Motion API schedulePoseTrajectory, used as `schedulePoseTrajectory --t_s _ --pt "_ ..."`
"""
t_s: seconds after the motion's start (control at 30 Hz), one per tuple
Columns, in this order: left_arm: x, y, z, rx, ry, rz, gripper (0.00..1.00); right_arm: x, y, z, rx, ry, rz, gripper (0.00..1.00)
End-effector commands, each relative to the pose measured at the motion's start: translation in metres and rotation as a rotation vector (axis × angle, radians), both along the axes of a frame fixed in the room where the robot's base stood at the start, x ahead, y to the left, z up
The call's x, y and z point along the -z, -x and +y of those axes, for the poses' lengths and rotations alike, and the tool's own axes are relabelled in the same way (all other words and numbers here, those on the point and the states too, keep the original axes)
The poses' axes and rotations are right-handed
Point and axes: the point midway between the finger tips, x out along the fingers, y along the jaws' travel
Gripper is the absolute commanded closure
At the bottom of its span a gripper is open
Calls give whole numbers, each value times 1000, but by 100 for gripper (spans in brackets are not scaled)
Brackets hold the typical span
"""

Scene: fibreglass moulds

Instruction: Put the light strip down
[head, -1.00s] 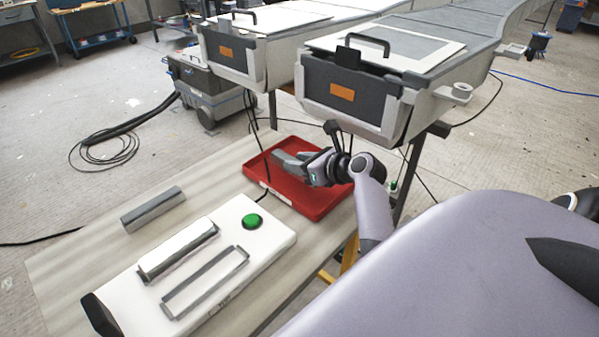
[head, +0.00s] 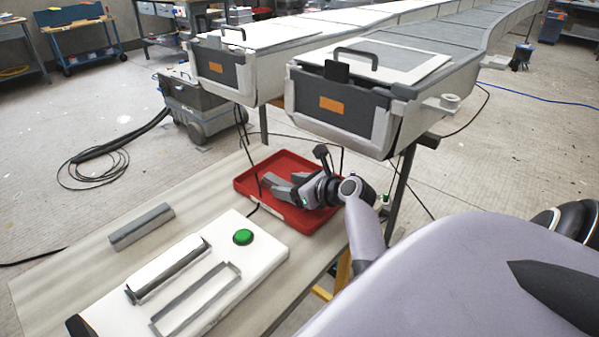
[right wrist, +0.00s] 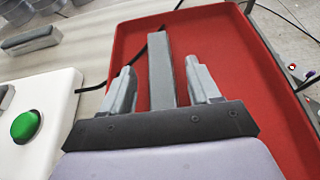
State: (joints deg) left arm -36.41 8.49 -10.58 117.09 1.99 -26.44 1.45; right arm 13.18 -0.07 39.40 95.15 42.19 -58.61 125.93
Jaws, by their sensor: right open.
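The light strip (right wrist: 161,70), a straight light-grey bar, is in the red tray (right wrist: 225,45), between the fingers of my right gripper (right wrist: 160,82). The fingers are open, with a gap on each side of the strip. In the head view my right gripper (head: 273,187) is low inside the red tray (head: 325,222), and its fingers largely mix with the strip there. The strip's near end is hidden behind the gripper's front edge. My left gripper is not in view.
A white box with a green button (head: 243,237) and metal holders (head: 167,270) stands left of the tray. Another grey bar (head: 141,226) lies on the table (head: 75,250). Moulds with dark fronts (head: 340,105) overhang behind the tray. A post (head: 403,190) stands to the right.

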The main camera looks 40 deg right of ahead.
Motion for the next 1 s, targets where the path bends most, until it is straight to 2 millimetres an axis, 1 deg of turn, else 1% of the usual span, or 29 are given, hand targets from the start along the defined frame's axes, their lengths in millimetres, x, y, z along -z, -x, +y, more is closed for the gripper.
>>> schedulePoseTrajectory --t_s 0.07,0.17,0.5,0.6,0.8,1.0 --pt "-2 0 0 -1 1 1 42 -4 4 -1 1 0 0 39" --pt "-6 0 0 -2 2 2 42 -10 18 -2 1 2 1 39" --pt "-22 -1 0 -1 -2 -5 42 -37 82 -7 0 2 1 39" --pt "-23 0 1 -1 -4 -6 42 -42 96 -8 1 1 1 39" --pt "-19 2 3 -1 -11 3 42 -48 110 -9 -1 0 -1 39" --pt "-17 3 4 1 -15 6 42 -48 110 -9 -1 0 -1 39"
